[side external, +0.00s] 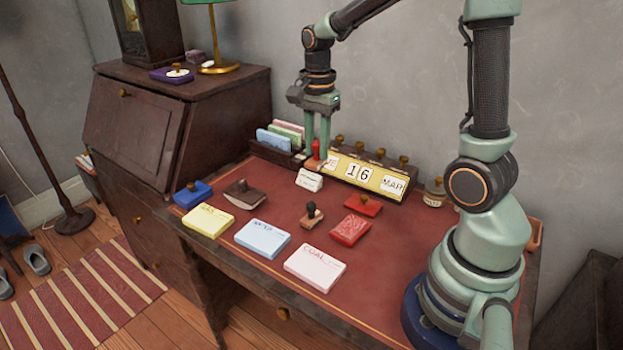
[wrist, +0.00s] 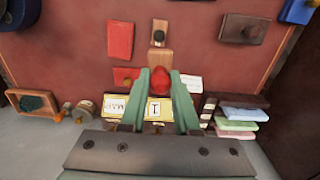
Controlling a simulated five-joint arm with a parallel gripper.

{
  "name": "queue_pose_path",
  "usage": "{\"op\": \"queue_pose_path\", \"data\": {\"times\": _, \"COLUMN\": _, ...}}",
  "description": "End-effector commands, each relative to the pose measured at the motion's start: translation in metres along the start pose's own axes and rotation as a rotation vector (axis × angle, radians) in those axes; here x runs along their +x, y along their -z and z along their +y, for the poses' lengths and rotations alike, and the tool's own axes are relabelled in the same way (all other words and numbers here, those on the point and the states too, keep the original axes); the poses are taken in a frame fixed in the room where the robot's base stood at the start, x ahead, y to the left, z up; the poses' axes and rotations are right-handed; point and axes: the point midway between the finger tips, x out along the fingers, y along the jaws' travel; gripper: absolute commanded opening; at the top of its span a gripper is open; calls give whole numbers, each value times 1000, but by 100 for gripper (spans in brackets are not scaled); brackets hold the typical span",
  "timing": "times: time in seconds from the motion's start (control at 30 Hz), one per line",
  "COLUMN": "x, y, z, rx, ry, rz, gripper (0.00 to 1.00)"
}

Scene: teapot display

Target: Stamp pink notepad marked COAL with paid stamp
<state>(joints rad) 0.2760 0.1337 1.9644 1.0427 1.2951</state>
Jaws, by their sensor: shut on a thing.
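The pink notepad marked COAL (side external: 315,268) lies flat near the desk's front edge in the side view. My gripper (side external: 317,146) is at the back of the desk, beside the yellow calendar, with its fingers pointing down. It is shut on a red-handled stamp (side external: 316,150); the red handle also shows between the fingers in the wrist view (wrist: 161,82). I cannot read which word this stamp bears, nor tell whether its base touches the desk. Another stamp with a black handle (side external: 313,211) stands on the desk behind the pink notepad.
A yellow notepad (side external: 208,220) and a blue notepad (side external: 262,239) lie left of the pink one. A red packet (side external: 351,230), red pad (side external: 366,204), blue pad (side external: 192,194) and brown blotter (side external: 243,194) lie around. The calendar (side external: 365,174) and letter rack (side external: 279,152) flank my gripper.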

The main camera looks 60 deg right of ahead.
Motion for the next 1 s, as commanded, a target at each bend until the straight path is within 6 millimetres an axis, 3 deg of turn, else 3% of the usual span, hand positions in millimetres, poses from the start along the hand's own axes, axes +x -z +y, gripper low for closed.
{"op": "queue_pose_path", "data": {"times": 0.2, "x": 32, "y": 3, "z": 55, "rx": 2, "ry": 0, "rz": 0, "gripper": 0}}
{"op": "queue_pose_path", "data": {"times": 0.4, "x": 50, "y": 1, "z": 87, "rx": 1, "ry": 0, "rz": 0, "gripper": 0}}
{"op": "queue_pose_path", "data": {"times": 0.67, "x": 62, "y": 0, "z": 97, "rx": 0, "ry": -1, "rz": 0, "gripper": 0}}
{"op": "queue_pose_path", "data": {"times": 1.0, "x": 95, "y": -1, "z": 98, "rx": 0, "ry": -5, "rz": -2, "gripper": 0}}
